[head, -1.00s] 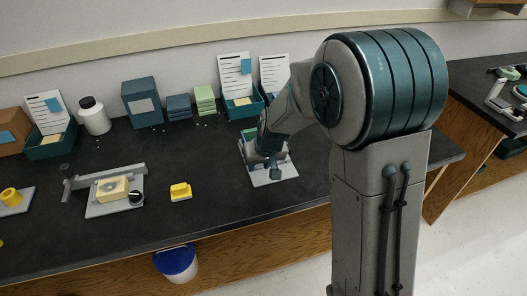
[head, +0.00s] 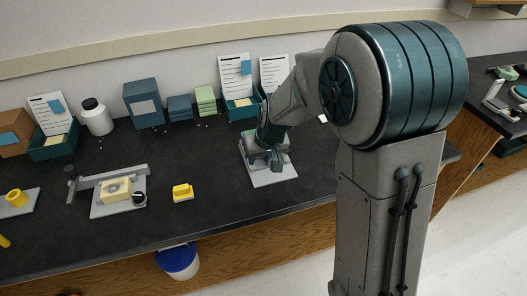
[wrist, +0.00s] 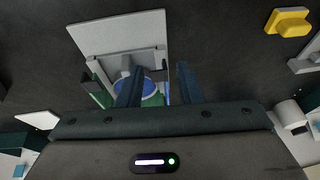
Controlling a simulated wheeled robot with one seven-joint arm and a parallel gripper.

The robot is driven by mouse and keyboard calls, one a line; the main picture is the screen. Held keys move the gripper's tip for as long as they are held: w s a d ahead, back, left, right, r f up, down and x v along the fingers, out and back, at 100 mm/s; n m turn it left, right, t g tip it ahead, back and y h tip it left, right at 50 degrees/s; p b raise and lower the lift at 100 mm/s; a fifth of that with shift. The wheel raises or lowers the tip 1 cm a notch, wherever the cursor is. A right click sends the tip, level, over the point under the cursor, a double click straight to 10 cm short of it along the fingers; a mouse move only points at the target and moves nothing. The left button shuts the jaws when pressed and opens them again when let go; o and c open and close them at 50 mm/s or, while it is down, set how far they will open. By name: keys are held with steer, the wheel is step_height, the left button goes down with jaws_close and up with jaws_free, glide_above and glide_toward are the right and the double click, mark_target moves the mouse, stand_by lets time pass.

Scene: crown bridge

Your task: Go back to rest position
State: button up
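My gripper (wrist: 158,88) is open, with its two dark fingers apart and nothing seen held between them. In the head view my gripper (head: 275,158) is above a light grey plate (head: 272,178) on the dark bench, and my wrist hides part of what stands there. In the wrist view the plate (wrist: 120,38) bears a grey fixture with a blue-rimmed round part (wrist: 127,86) and some green, partly hidden behind the fingers. How far the fingertips are from these parts I cannot tell.
A yellow block (head: 183,192) lies left of the plate. Further left is a grey fixture (head: 118,200) with a cream block. Boxes, a white bottle (head: 96,117) and teal trays (head: 240,107) line the back wall. A blue-lidded bucket (head: 178,262) stands below the front edge.

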stand_by(0.3)
steer(key=s+d+r+m, duration=0.1)
steer(key=s+d+r, duration=0.2)
steer(key=s, duration=0.4)
steer(key=s+d+r+m+h, duration=0.1)
steer(key=s+d+r, duration=0.3)
steer(key=s+d, duration=0.2)
steer(key=s+d+r+m+h, duration=0.1)
steer(key=s+d+r, duration=0.2)
steer(key=s, duration=0.6)
steer(key=shift+d+r+g, duration=0.3)
steer(key=shift+d+g, duration=0.1)
steer(key=shift+d, duration=0.6)
steer(key=shift+s, duration=0.1)
